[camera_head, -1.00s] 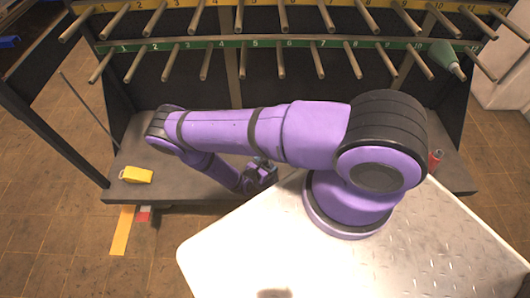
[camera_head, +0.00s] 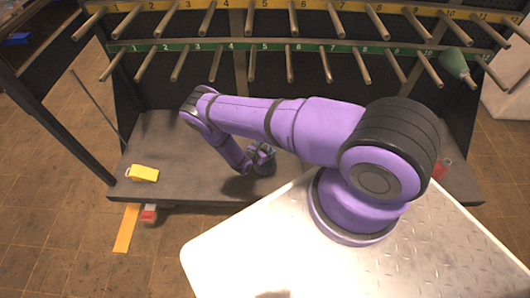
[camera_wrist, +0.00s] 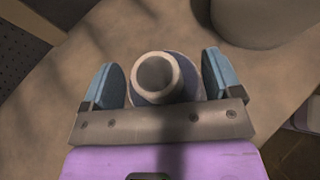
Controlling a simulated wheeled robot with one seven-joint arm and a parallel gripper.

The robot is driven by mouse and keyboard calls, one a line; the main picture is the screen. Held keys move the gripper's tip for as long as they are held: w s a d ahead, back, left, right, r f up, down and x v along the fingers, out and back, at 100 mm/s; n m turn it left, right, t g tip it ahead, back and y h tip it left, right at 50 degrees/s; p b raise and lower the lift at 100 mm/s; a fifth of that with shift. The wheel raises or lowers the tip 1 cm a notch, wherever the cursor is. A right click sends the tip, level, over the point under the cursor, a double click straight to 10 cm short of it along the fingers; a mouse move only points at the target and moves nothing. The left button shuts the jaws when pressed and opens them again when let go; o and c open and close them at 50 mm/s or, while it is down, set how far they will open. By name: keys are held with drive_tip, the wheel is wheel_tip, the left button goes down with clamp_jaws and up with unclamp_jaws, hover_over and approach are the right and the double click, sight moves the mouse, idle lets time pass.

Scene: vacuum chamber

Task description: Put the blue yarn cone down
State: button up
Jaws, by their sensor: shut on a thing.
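My gripper (camera_wrist: 160,78) shows from close in the wrist view, with a light-blue finger on each side of the blue yarn cone (camera_wrist: 188,82). It is shut on the cone near its pale ring-shaped tip. I look down along the cone, so its lower part is hidden and I cannot tell whether it touches the shelf. In the head view my gripper (camera_head: 262,158) is small and low over the grey bottom shelf (camera_head: 195,185) of the rack; the cone is hard to make out there.
Two rows of numbered pegs stick out above, on a yellow rail (camera_head: 330,5) and a green rail (camera_head: 350,45). A green cone (camera_head: 454,62) hangs at the right. A yellow object (camera_head: 142,173) lies on the shelf's left. A large rounded thing (camera_wrist: 262,14) stands nearby in the wrist view.

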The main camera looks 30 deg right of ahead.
drive_tip(key=shift+f, duration=1.25)
drive_tip(key=o, duration=1.1)
drive_tip(key=shift+f, duration=0.1)
drive_tip(key=shift+c, duration=0.2)
